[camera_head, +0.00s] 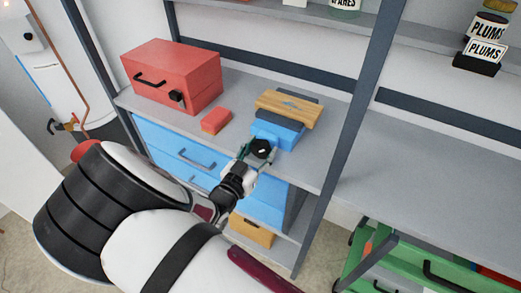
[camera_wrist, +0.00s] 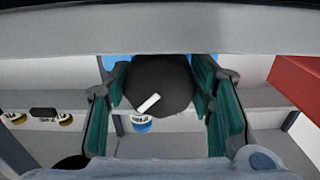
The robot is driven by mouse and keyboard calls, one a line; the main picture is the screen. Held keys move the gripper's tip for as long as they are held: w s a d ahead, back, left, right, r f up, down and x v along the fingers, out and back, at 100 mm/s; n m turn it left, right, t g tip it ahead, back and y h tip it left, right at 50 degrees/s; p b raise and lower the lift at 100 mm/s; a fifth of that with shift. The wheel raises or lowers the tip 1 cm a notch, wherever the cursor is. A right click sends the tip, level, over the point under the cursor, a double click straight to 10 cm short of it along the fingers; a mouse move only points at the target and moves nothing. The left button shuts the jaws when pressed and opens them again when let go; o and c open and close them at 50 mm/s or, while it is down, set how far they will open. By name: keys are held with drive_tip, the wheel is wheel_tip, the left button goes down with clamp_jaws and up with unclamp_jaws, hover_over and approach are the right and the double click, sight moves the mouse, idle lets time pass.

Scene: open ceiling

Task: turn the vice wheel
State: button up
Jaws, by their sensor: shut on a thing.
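The blue vice (camera_head: 275,132) stands on the grey shelf, with a wooden board (camera_head: 290,108) at its dark jaws. Its round black wheel (camera_head: 262,148) faces me at the front. In the wrist view the wheel (camera_wrist: 165,80) fills the space between the green finger pads and bears a white mark (camera_wrist: 149,103). My gripper (camera_head: 257,153) is shut on the wheel, one finger on each side. The vice body is mostly hidden behind the wheel in the wrist view.
A red toolbox (camera_head: 172,76) and a small red block (camera_head: 215,121) sit left of the vice. Blue drawers (camera_head: 180,150) are below the shelf. A dark rack post (camera_head: 345,115) rises on the right. Tins labelled PLUMS (camera_head: 486,50) stand at the upper right.

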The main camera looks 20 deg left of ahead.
drive_tip(key=m, duration=0.4)
drive_tip(key=shift+p, duration=0.4)
drive_tip(key=o, duration=1.2)
drive_tip(key=shift+c, duration=0.2)
drive_tip(key=shift+s, duration=0.1)
drive_tip(key=s+a, duration=0.1)
drive_tip(key=s, duration=1)
drive_tip(key=shift+s, duration=0.35)
